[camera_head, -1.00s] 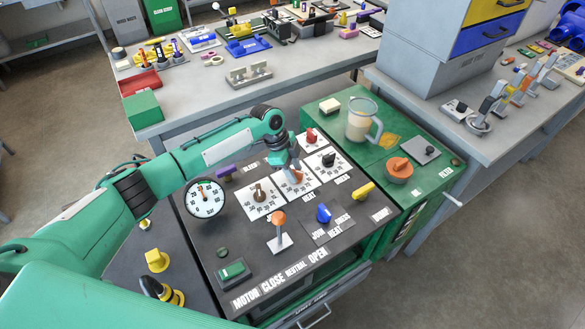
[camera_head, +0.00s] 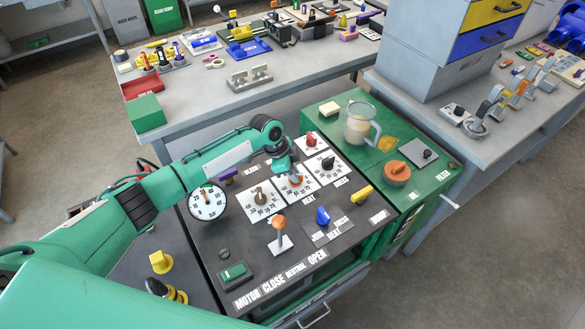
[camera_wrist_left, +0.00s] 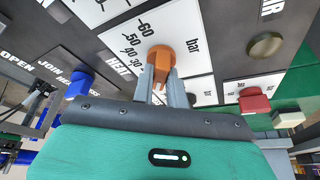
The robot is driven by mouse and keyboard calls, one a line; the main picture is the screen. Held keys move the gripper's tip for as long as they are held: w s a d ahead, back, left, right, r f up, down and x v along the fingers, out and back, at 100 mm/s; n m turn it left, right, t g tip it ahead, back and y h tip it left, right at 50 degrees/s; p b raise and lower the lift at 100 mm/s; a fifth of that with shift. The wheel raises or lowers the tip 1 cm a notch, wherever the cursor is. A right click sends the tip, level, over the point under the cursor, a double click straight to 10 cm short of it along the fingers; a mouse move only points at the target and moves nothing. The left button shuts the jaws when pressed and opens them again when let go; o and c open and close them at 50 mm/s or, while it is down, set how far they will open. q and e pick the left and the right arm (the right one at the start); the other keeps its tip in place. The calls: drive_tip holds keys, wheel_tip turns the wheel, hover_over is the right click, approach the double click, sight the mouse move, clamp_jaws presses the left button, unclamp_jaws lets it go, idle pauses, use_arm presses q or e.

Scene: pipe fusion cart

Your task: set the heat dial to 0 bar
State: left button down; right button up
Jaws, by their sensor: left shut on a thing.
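The heat dial is an orange knob (camera_head: 295,182) on a white scale plate, the middle of three dials on the dark panel. It also shows in the left wrist view, the orange knob (camera_wrist_left: 162,59) beside the printed HEAT label, with 30 to 60 and "bar" legible on its scale. My left gripper (camera_wrist_left: 160,82) has its two grey fingers on either side of the knob, shut on it. In the head view my left gripper (camera_head: 290,172) reaches down onto the knob from behind. The fingers hide part of the scale, and I cannot read the setting. My right gripper is not in view.
A red knob (camera_head: 311,139) lies behind, an orange-topped lever (camera_head: 279,225) and blue knob (camera_head: 323,215) in front. A round gauge (camera_head: 207,202) stands at the left.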

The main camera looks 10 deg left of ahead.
use_arm(q)
drive_tip(key=n+p, duration=0.2)
drive_tip(key=n+t+p, duration=0.1)
drive_tip(key=n+p, duration=0.1)
drive_tip(key=shift+s+d+r+y, duration=0.1)
drive_tip(key=shift+s+r+y, duration=0.1)
drive_tip(key=shift+y, duration=0.2)
drive_tip(key=shift+f+n+t+y+p, duration=0.1)
drive_tip(key=shift+n+t+y+p, duration=0.35)
drive_tip(key=shift+n+p, duration=0.9)
drive_tip(key=shift+t, duration=0.25)
drive_tip(key=shift+f+n, duration=0.1)
drive_tip(key=shift+n, duration=0.15)
drive_tip(key=c, duration=1.4)
unclamp_jaws()
